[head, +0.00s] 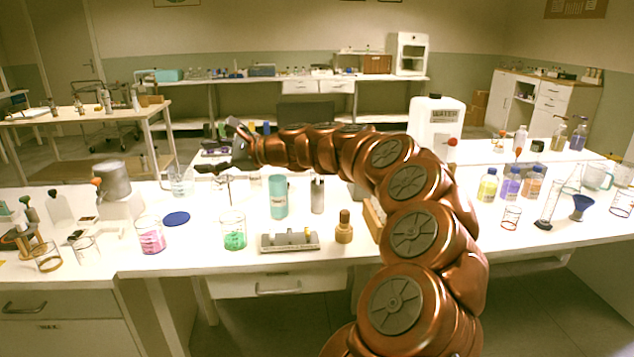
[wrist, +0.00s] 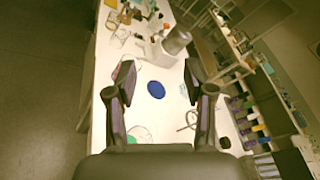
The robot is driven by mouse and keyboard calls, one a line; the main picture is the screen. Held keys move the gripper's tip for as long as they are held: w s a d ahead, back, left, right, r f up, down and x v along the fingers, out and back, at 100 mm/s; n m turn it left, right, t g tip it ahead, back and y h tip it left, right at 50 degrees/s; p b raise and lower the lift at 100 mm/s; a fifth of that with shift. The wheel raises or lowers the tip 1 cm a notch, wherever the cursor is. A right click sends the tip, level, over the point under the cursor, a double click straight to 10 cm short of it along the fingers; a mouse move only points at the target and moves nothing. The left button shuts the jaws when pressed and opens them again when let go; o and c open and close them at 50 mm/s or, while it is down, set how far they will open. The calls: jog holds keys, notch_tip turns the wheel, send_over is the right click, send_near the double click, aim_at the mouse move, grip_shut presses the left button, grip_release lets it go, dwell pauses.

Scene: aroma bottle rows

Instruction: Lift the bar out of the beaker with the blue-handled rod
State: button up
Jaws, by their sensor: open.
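My gripper (head: 216,169) is open and empty above the left part of the near bench. Its two spread fingers also show in the wrist view (wrist: 158,75). A glass beaker with green contents (head: 234,236) stands on the bench, nearer the camera than my gripper; its green also shows low between the fingers in the wrist view (wrist: 138,134). A beaker with pink contents (head: 151,239) stands to its left. I cannot make out the bar in either beaker. A thin dark upright line shows below my gripper; I cannot tell whether it is the blue-handled rod.
A blue disc (head: 177,218) lies between the two beakers. A clear beaker (head: 180,184) stands behind it. A teal bottle (head: 278,196), a grey tray (head: 290,243) and a brown bottle (head: 344,228) stand to the right. A grey cylinder (head: 113,180) is on the left.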

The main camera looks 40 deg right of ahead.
jog(key=w+d+f+m+t+h+b, duration=0.1)
jog(key=d+f+m+t+h, duration=0.2)
jog(key=d, duration=0.6)
jog(key=w+d+f+m+h+b, duration=0.1)
jog(key=d+f+m, duration=0.25)
jog(key=d, duration=0.55)
jog(key=m+t+h+b, duration=0.1)
jog(key=m+h+b, duration=0.1)
jog(key=m+h, duration=0.65)
send_over(317, 178)
jog(key=d+v, duration=0.1)
jog(key=v, duration=0.6)
notch_tip(317, 178, down, 7)
jog(key=m+y, duration=0.1)
jog(key=y, duration=0.1)
jog(key=shift+h, duration=0.25)
jog(key=shift+w+d+r+b, duration=0.1)
jog(key=shift+w+d, duration=0.05)
jog(key=shift+w, duration=1.05)
jog(key=shift+w+d+r+b, duration=0.1)
jog(key=shift+w+d, duration=0.05)
jog(key=shift+w, duration=1.05)
jog(key=shift+w+d+r+b, duration=0.1)
jog(key=shift+w+d+r, duration=0.1)
jog(key=shift+w, duration=0.95)
grip_shut()
